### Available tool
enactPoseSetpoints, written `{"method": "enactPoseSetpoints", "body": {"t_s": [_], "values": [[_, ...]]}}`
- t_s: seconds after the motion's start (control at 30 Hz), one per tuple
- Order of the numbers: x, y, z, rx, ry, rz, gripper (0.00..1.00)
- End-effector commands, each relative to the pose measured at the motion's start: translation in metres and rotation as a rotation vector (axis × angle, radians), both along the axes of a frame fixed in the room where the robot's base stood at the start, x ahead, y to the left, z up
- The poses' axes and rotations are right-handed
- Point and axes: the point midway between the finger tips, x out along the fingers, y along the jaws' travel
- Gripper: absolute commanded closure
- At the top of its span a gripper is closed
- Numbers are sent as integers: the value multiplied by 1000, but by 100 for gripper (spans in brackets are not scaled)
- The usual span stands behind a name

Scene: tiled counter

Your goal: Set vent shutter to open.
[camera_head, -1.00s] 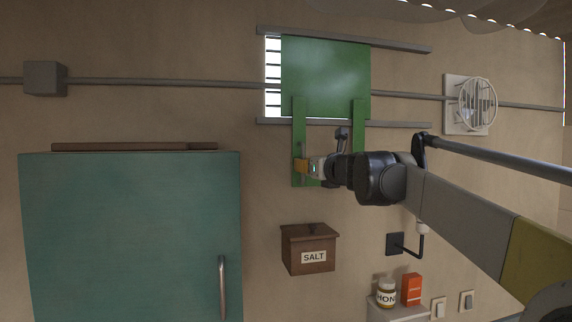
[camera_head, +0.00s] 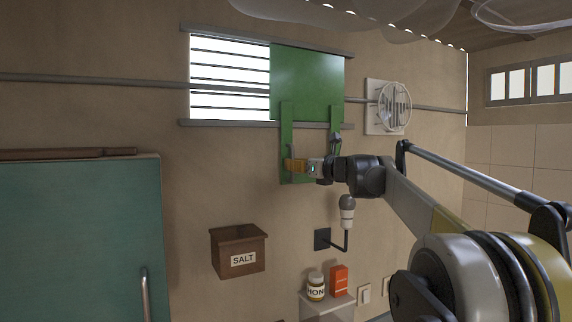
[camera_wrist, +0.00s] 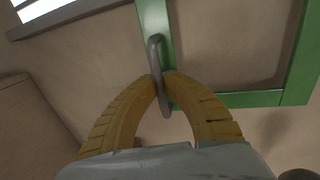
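The vent shutter is a green panel (camera_head: 308,82) between two grey rails on the wall. It covers the right part of the rail span, its right edge close to the rails' right ends. The bright slatted vent (camera_head: 230,78) is uncovered to its left. A green U-shaped frame hangs below the panel and also shows in the wrist view (camera_wrist: 255,99). A grey bar handle (camera_wrist: 154,52) is on the frame's left upright. My gripper (camera_head: 290,165) is at that upright. In the wrist view, its yellow fingertips (camera_wrist: 163,80) close on the handle from both sides.
A round fan (camera_head: 393,106) is on the wall right of the rails. A salt box (camera_head: 238,251), a lamp-like fixture (camera_head: 347,212), a honey jar (camera_head: 316,287) and an orange box (camera_head: 338,281) are below. A teal cabinet (camera_head: 80,240) stands at left.

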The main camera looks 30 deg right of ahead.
Motion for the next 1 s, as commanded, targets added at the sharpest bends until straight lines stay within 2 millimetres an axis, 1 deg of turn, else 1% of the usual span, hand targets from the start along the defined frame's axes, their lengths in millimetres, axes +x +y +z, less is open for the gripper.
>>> {"method": "enactPoseSetpoints", "body": {"t_s": [0.23, 0.27, 0.3, 0.33, 0.63, 0.73, 0.87, 1.0], "values": [[0, 0, -1, -1, 1, -1, 100], [0, 0, -1, -1, 1, -1, 90], [0, 0, -1, -1, 1, -1, 78], [0, 0, 0, -1, 1, -1, 68], [-1, 0, 0, 0, 0, 0, 68], [-7, -2, 0, 0, 0, -1, 68], [-28, -6, 0, 0, 0, -3, 68], [-60, -13, 0, 0, 0, -4, 68]]}}
